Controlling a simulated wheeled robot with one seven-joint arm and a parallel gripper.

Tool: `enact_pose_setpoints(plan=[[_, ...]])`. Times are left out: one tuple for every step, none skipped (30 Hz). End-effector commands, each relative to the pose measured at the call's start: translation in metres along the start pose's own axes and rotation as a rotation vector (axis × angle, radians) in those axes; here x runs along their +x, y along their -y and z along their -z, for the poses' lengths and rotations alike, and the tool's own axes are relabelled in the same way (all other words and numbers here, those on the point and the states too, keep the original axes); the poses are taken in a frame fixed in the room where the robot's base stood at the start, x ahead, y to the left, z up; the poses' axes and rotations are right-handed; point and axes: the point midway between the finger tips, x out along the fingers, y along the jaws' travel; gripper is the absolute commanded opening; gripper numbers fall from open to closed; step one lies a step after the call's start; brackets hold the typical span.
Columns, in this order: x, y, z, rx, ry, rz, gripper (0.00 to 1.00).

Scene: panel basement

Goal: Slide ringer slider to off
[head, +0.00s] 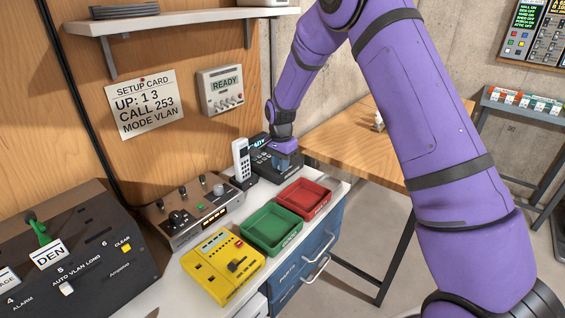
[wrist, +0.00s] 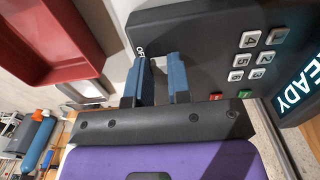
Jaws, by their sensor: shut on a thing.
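The dark desk phone (head: 263,170) stands at the back end of the white counter. In the wrist view, its dark face (wrist: 200,35) fills the top, with white number keys and a lit READY display. My gripper (head: 287,150) is down at the phone's right side. In the wrist view, its two blue fingers (wrist: 163,68) meet the phone's face beside a partly covered white label beginning with "O". I cannot read the slider's position.
The white handset (head: 241,160) stands at the phone's left. A red tray (head: 304,205) and a green tray (head: 270,230) lie in front, with a yellow device (head: 222,267) nearer. A wooden table (head: 340,135) is behind. A shelf (head: 180,20) hangs above.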

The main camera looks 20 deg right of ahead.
Motion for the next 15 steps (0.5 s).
enact_pose_setpoints(plan=[[0.000,0.000,-0.007,-0.004,0.000,-0.001,0.00],[-0.001,0.000,-0.011,-0.004,0.000,0.000,0.00],[-0.001,0.001,-0.015,-0.004,0.000,0.000,0.00],[-0.001,0.001,-0.017,-0.003,0.000,0.000,0.00],[-0.001,0.001,-0.018,-0.003,0.000,0.001,0.00],[-0.001,0.000,-0.018,-0.002,0.000,0.001,0.00],[-0.001,0.000,-0.018,-0.001,0.001,0.001,0.00],[0.000,0.000,-0.018,-0.001,0.001,0.001,0.00],[0.000,0.001,-0.018,-0.002,0.001,0.001,0.00],[0.000,0.001,-0.018,-0.002,0.002,0.000,0.00],[0.000,0.001,-0.019,-0.002,0.002,0.000,0.00],[0.000,0.001,-0.019,-0.002,0.002,0.000,0.00],[0.000,0.001,-0.019,-0.002,0.002,0.000,0.25],[0.000,0.001,-0.019,-0.002,0.002,0.000,0.32],[0.000,0.000,-0.019,-0.002,0.002,0.000,0.41]])
